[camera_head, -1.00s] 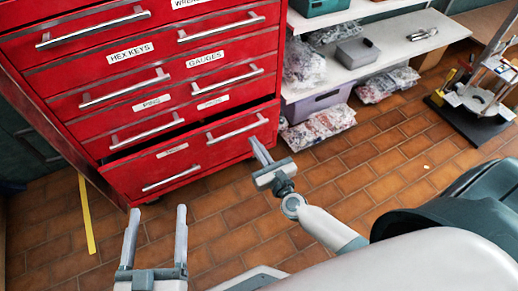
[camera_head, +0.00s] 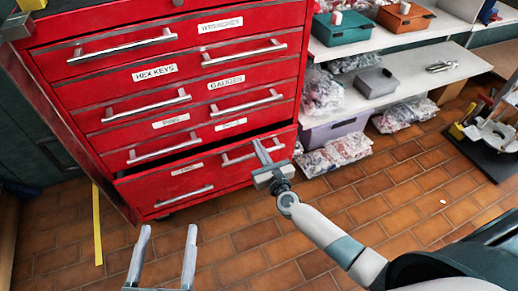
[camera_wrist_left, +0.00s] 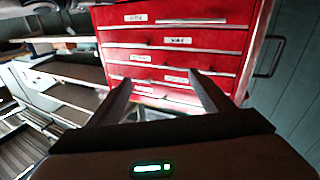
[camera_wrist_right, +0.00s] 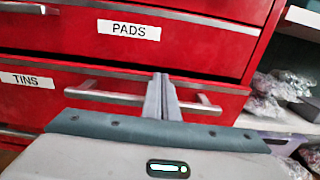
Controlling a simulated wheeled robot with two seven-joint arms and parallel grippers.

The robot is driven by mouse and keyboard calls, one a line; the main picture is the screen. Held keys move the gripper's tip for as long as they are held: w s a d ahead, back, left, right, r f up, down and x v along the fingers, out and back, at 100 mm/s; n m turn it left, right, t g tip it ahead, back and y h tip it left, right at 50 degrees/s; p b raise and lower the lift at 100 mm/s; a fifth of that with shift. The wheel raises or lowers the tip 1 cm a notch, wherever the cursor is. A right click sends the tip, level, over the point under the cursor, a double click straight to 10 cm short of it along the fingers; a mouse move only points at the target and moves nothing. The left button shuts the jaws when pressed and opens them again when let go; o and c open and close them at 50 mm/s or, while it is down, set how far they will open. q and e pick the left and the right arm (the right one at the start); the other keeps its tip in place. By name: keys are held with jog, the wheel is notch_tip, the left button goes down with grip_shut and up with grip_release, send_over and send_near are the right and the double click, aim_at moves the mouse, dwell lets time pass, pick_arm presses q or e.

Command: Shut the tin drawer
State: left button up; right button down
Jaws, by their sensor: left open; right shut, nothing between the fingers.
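The tin drawer (camera_head: 228,182) is the bottom drawer of the red cabinet. Its front stands out a little, with a dark gap along its top edge. In the right wrist view its front (camera_wrist_right: 120,82) carries a TINS label (camera_wrist_right: 27,80) at the left and a silver handle (camera_wrist_right: 100,96). My right gripper (camera_head: 258,142) is shut and empty. Its fingertips overlap the drawer's right handle in the picture; I cannot tell whether they touch. My left gripper (camera_head: 167,230) is open and empty, over the floor in front of the cabinet, apart from the drawer.
Upper drawers (camera_head: 145,75) look closed. To the right, a shelf (camera_head: 395,80) holds a grey box (camera_head: 376,82); a purple bin (camera_head: 335,130) and plastic bags (camera_head: 337,155) sit below it. A yellow strip (camera_head: 97,225) lies on the tiled floor at left. Floor in front is clear.

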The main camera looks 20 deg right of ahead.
jog(key=shift+w, duration=0.1)
pick_arm(q)
jog(key=shift+s+d+r+t+h+b, duration=0.15)
jog(key=shift+r+t, duration=0.2)
jog(key=shift+r, duration=0.25)
jog(key=shift+s+a+r+t+h+b, duration=0.15)
jog(key=shift+r+t, duration=0.2)
jog(key=shift+r, duration=0.2)
pick_arm(e)
jog(key=shift+w, duration=1.1)
pick_arm(q)
jog(key=shift+d, duration=0.2)
pick_arm(e)
jog(key=shift+s+a, duration=0.1)
jog(key=shift+s, duration=0.05)
